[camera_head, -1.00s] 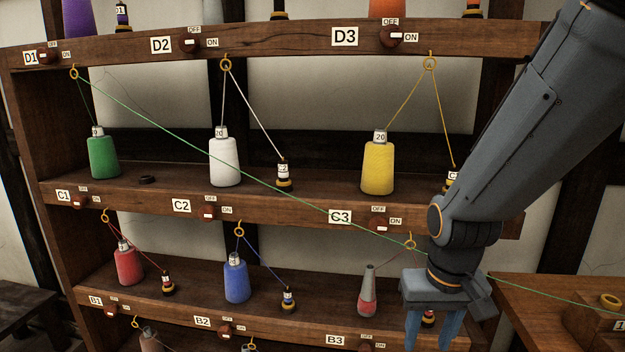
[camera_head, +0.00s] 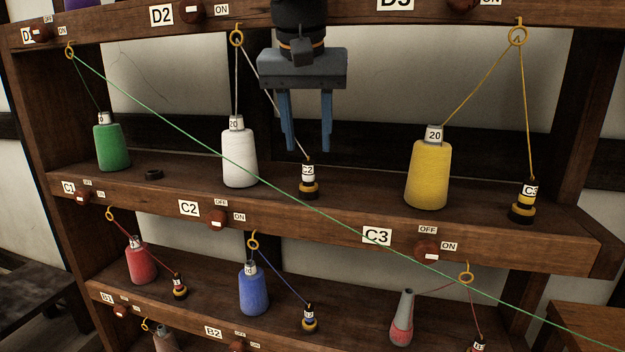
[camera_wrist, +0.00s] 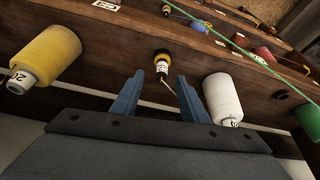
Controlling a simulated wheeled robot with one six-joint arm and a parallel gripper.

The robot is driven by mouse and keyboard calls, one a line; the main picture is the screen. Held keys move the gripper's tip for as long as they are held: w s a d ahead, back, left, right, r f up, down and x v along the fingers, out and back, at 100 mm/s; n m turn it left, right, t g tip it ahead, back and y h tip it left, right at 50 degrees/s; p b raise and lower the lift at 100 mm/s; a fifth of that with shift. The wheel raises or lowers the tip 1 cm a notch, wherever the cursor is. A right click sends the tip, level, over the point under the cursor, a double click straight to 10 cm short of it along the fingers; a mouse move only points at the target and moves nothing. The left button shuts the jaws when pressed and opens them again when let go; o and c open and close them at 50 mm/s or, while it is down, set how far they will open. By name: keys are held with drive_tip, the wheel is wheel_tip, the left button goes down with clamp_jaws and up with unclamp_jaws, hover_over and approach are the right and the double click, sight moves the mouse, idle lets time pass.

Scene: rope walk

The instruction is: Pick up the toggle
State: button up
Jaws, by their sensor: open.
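The small black-and-yellow toggle labelled C2 (camera_head: 309,188) stands upright on the wooden shelf, with a pale thread running up from its top to a brass ring (camera_head: 237,38). My gripper (camera_head: 308,149) points down with its two blue fingers apart, just above the toggle in the head view and empty. In the wrist view the C2 toggle (camera_wrist: 162,61) shows between and beyond the open fingertips (camera_wrist: 160,80). The fingers do not close on it. A similar toggle labelled C3 (camera_head: 523,203) stands at the right on the same shelf.
A white cone (camera_head: 239,160) stands left of the C2 toggle and a yellow cone (camera_head: 428,177) right of it. A green thread (camera_head: 330,227) slants down across the shelf front. A green cone (camera_head: 110,143) and a black ring (camera_head: 153,174) are farther left.

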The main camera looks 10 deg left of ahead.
sight(308, 162)
drive_tip(key=p+x, duration=0.1)
drive_tip(key=x, duration=0.1)
drive_tip(key=p+x, duration=0.1)
drive_tip(key=x, duration=0.2)
drive_tip(key=p+x, duration=0.1)
drive_tip(key=x, duration=0.1)
drive_tip(key=shift+w+a+f, duration=0.1)
drive_tip(key=shift+w+a, duration=0.15)
drive_tip(key=shift+w, duration=0.15)
clamp_jaws()
